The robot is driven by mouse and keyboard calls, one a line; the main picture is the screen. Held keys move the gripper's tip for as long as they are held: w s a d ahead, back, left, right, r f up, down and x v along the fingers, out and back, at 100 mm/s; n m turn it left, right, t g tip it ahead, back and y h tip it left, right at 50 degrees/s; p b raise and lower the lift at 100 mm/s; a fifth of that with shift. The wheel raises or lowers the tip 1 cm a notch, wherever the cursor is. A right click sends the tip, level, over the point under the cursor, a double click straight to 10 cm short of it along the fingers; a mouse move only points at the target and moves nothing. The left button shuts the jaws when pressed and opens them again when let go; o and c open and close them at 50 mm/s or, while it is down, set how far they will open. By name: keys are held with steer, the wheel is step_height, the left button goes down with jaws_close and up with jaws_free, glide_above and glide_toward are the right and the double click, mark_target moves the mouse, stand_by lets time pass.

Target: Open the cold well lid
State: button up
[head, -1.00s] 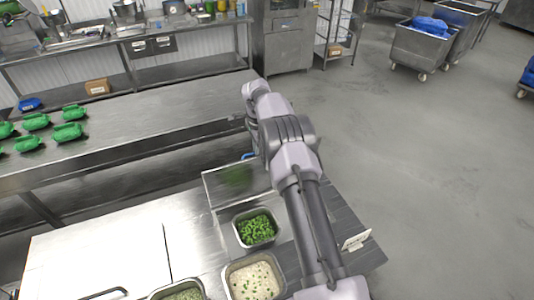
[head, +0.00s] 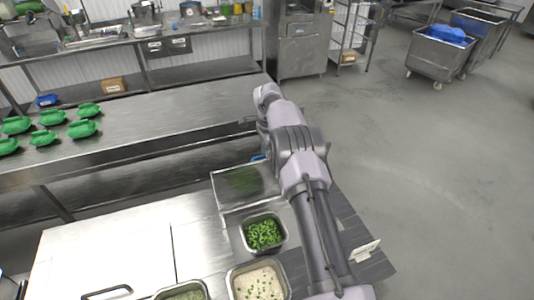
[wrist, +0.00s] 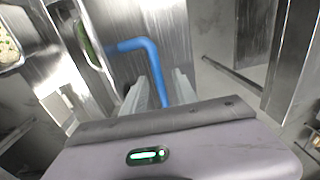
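A shiny steel panel (head: 230,203), which looks like the cold well lid, lies behind the pan of green pieces (head: 264,234). It carries a blurred green reflection; I cannot tell its exact tilt. A bent blue bar (wrist: 140,44) shows in the wrist view beside shiny steel; a bit of blue also shows behind the panel in the head view. My gripper (wrist: 167,82) has its two pale fingers around the lower part of this bar. I cannot tell whether they press on it. In the head view my arm hides the gripper.
A pan of pale rice (head: 258,284) stands in front of the green pan. A steel cover with a dark handle (head: 108,292) lies at the left. Green containers (head: 82,129) sit on the long table behind. Open floor (head: 430,200) lies to the right.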

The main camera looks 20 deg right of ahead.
step_height(320, 180, up, 17)
steer(key=s+p, duration=0.1)
steer(key=p, duration=0.1)
steer(key=shift+r+p, duration=0.2)
steer(key=shift+p, duration=0.1)
steer(key=shift+s+a, duration=0.1)
steer(key=shift+a, duration=0.05)
